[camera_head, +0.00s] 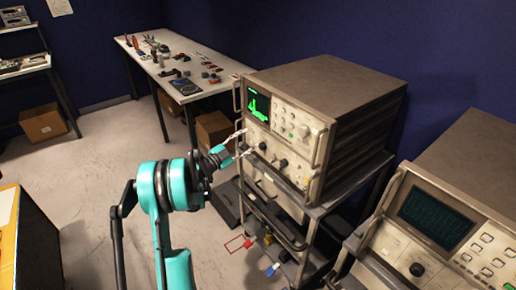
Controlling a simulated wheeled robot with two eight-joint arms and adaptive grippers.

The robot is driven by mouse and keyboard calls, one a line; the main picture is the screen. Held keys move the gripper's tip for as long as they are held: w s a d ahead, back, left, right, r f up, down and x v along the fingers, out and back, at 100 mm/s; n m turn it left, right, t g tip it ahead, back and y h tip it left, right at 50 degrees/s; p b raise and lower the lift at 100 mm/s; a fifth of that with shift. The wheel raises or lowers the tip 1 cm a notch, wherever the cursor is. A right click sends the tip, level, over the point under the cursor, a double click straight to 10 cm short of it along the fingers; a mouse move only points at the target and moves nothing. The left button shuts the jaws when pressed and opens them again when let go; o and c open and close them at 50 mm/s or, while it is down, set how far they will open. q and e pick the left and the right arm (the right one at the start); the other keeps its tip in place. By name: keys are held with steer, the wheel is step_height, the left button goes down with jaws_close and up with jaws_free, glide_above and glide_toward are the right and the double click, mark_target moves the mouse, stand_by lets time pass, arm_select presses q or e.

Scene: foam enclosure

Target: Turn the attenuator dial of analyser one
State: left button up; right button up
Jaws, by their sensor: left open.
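A beige analyser (335,90) with a lit green screen (258,105) stands on a cart in the middle. Its lower front panel carries dark knobs, one at the left (262,146) and one further right (283,163). I cannot read which is the attenuator dial. My left gripper (246,142) is open and empty, its two thin fingers pointing right at the lower left of this panel, close to the left dark knob. I cannot tell whether they touch anything. A second analyser (441,221) with a dim screen is at the lower right. My right gripper is not in view.
The cart (318,212) has open lower shelves. Metal handles (322,146) project from the analyser's front. A white bench (150,62) with small parts stands behind at the left, cardboard boxes (43,123) on the floor.

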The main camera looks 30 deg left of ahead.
arm_select(q)
steer(key=m+g+h, duration=0.1)
steer(key=g+h, duration=0.1)
glide_toward(261, 147)
steer(key=w, duration=0.2)
steer(key=x, duration=0.2)
steer(key=b+x, duration=0.1)
steer(key=x, duration=0.1)
steer(key=b+x, duration=0.1)
steer(key=x, duration=0.1)
steer(key=shift+s+d+f, duration=0.15)
steer(key=shift+d+f, duration=0.05)
steer(key=shift+f, duration=0.1)
steer(key=shift+w+d+r, duration=0.1)
steer(key=shift+w+d, duration=0.1)
steer(key=shift+w, duration=0.35)
jaws_close()
